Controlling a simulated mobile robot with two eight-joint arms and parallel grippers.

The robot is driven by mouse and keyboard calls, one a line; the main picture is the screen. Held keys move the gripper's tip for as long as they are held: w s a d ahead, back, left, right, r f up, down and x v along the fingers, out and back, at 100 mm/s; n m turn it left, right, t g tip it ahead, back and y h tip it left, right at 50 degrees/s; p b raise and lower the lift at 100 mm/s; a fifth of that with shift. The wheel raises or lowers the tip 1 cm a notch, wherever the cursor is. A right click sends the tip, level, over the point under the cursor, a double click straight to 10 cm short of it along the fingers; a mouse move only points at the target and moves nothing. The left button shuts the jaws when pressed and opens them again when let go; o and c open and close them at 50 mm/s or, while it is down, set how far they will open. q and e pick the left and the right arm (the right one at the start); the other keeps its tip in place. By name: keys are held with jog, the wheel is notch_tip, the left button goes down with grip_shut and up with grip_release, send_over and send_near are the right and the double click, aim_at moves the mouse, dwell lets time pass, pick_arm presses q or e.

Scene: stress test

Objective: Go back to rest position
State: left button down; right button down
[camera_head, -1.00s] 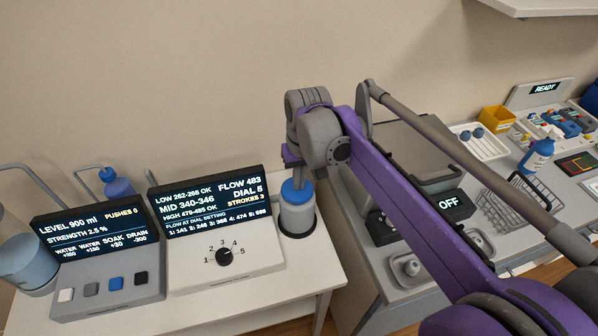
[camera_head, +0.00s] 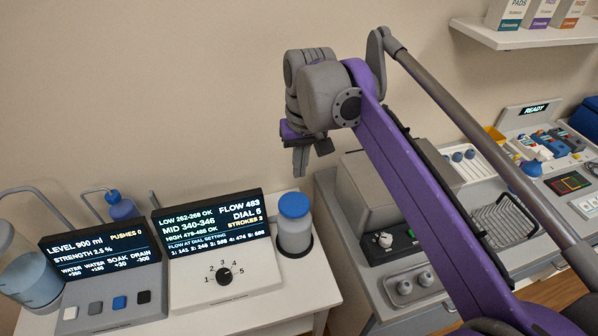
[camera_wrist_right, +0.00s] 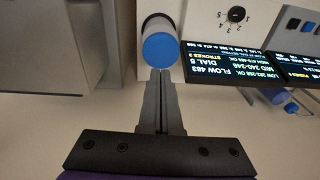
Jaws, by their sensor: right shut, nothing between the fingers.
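My right gripper (camera_head: 300,160) is shut and empty. It hangs in the air above and behind the blue-capped bottle (camera_head: 295,225), apart from it, with its fingers pointing down. In the right wrist view the closed fingers (camera_wrist_right: 160,100) point toward the bottle's blue cap (camera_wrist_right: 160,49). My purple right arm (camera_head: 430,190) reaches in from the lower right. My left gripper is not in view.
The flow panel (camera_head: 213,250), with dial at 5, and the level panel (camera_head: 95,275) stand left of the bottle on a white table (camera_head: 250,313). At right, a bench holds a grey machine (camera_head: 365,195) and a wire basket (camera_head: 505,222). A shelf (camera_head: 530,36) hangs at upper right.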

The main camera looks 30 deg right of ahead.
dwell(0.8)
jog(key=s+a+f+n+t, duration=0.1)
jog(key=s+a+f+t, duration=0.1)
jog(key=s+f, duration=0.5)
jog(key=s+a+f+n+t, duration=0.1)
jog(key=s+a+f, duration=0.4)
jog(key=f, duration=0.8)
jog(key=s+t, duration=0.1)
jog(key=s, duration=0.2)
jog(key=shift+a+n, duration=0.25)
jog(key=shift+n, duration=0.15)
